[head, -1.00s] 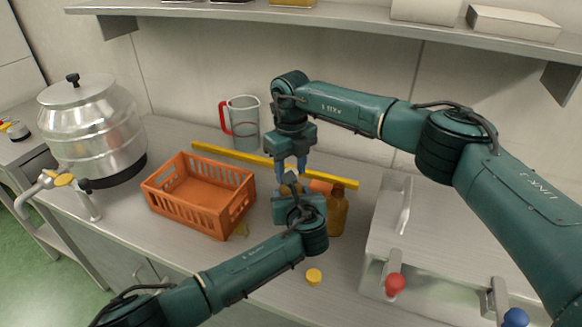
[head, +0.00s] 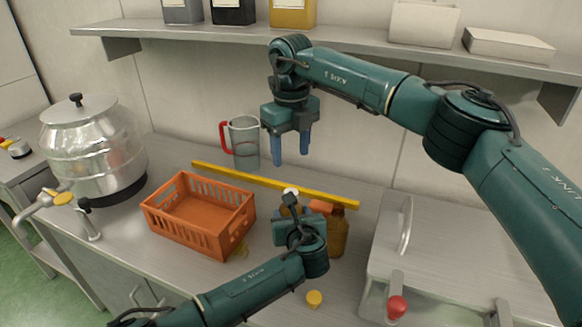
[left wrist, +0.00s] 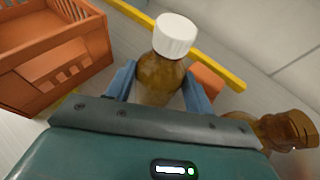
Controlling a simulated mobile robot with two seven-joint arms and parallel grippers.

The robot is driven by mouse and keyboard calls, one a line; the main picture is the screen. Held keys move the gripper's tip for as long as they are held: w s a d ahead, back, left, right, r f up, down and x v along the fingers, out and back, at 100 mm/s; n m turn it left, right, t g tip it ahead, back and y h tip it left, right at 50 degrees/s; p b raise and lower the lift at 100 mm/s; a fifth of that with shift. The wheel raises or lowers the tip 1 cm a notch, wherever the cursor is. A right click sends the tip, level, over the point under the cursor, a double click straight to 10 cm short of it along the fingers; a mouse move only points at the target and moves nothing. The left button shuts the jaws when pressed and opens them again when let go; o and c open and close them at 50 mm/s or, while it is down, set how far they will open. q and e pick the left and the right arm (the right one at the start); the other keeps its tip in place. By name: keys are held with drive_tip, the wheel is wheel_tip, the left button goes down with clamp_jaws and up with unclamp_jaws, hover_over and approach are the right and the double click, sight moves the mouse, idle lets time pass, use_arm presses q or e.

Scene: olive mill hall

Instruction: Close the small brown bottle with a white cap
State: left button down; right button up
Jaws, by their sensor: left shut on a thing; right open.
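The small brown bottle (left wrist: 158,80) stands between the fingers of my left gripper (head: 291,216), which is shut on it. The bottle shows large in the left wrist view, and the gripper hides most of it in the head view. The white cap (left wrist: 175,36) sits on top of its neck and looks straight; it also shows in the head view (head: 290,191). I cannot tell how tight it is. My right gripper (head: 291,157) is open and empty, its blue fingers pointing down well above the cap.
A larger brown bottle (head: 338,234) without a cap stands just right of my left gripper. An orange object (head: 320,206) lies behind. A yellow bar (head: 250,180) crosses the counter. An orange crate (head: 185,236) is left, a jug (head: 243,140) behind, a yellow cap (head: 314,299) in front.

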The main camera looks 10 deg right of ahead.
drive_tip(key=shift+r, duration=0.65)
use_arm(q)
drive_tip(key=shift+c, duration=2.4)
unclamp_jaws()
drive_tip(key=shift+s+r, duration=0.2)
drive_tip(key=shift+s, duration=0.3)
drive_tip(key=v, duration=1.2)
drive_tip(key=shift+p, duration=0.3)
use_arm(e)
drive_tip(key=shift+r, duration=0.25)
